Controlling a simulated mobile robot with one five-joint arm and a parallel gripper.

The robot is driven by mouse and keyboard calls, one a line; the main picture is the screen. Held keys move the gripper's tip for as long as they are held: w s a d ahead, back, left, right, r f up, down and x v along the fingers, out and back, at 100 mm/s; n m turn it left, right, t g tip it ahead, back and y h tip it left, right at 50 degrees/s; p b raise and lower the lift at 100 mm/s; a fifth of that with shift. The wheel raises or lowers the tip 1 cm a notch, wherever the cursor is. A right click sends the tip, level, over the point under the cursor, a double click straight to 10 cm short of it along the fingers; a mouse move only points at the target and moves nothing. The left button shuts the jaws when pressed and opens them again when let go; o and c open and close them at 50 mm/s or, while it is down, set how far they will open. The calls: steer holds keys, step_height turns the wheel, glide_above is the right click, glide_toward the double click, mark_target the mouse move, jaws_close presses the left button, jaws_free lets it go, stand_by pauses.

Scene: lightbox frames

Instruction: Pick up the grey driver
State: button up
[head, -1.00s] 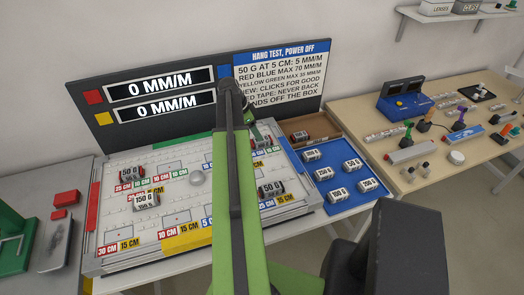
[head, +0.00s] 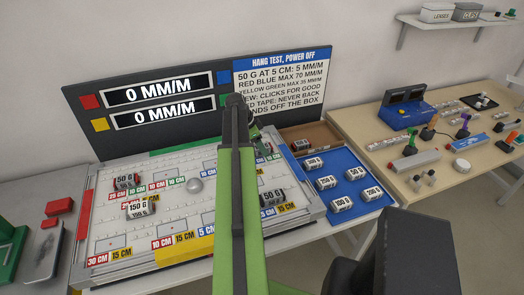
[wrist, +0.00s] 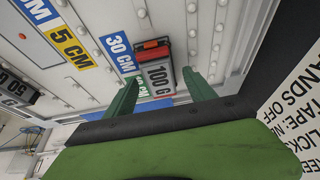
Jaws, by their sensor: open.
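I cannot single out a grey driver in either view. Small tools with green (head: 409,148), orange (head: 431,127) and purple (head: 464,127) upright parts stand on the wooden table at the right; they are too small to tell apart surely. My gripper (wrist: 160,78) shows in the wrist view as two green fingers, apart, over the white board. In the head view my arm hides most of the gripper.
The white board (head: 187,228) bears several weights, with a dark display panel (head: 150,139) behind it. A blue tray (head: 344,178) of weights and a brown tray (head: 314,134) stand at its right. The wooden table (head: 402,186) holds a blue box (head: 405,112). A shelf (head: 450,24) hangs above.

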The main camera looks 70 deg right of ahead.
steer(key=shift+f, duration=0.25)
jaws_close()
stand_by(0.5)
